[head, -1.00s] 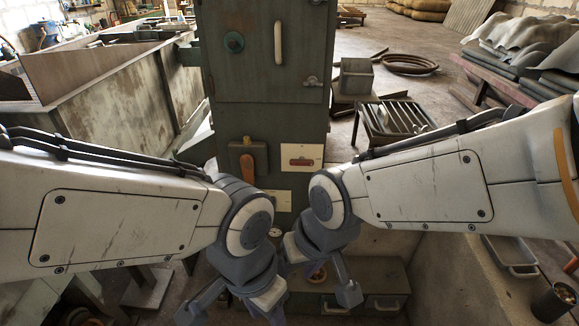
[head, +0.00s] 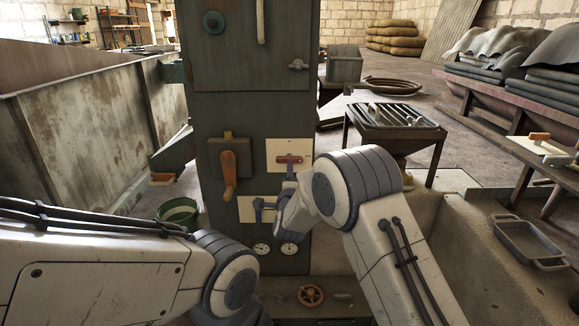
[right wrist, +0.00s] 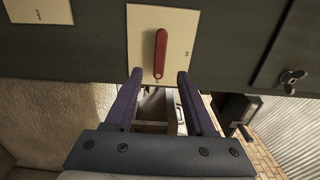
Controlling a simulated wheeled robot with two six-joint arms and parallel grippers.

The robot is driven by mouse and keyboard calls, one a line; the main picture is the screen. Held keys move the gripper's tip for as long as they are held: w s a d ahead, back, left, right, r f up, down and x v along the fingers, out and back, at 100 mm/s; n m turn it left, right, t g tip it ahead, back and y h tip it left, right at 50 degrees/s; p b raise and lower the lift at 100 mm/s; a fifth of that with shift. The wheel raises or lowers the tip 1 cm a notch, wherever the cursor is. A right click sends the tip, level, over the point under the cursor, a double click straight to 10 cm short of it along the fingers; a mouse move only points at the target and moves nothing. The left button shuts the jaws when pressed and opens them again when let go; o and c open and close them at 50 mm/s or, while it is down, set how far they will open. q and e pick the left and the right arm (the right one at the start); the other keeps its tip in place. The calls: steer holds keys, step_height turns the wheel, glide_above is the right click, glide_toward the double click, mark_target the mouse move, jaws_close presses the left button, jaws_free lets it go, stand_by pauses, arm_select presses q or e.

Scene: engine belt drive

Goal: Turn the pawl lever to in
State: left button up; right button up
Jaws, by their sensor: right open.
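The red lever (head: 289,159) sits on a pale plate (head: 274,147) on the front of the green cabinet. It lies level in the head view and shows upright in the right wrist view (right wrist: 160,50). I take it for the pawl lever; its small plate marks are too small to read. My right gripper (head: 274,188) is open in front of the plate. In the right wrist view its fingertips (right wrist: 160,73) lie on either side of the lever's near end, with gaps on both sides. I cannot tell any contact. My left gripper is out of the picture.
An orange-handled lever (head: 228,175) stands left on a dark box. A second pale plate (head: 245,209), two dials and a small handwheel (head: 311,295) sit below. The cabinet latch (head: 298,64) is above. A slatted stand (head: 396,118) stands to the right.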

mark_target(289, 158)
steer(key=w, duration=0.8)
steer(key=shift+w, duration=0.25)
jaws_close()
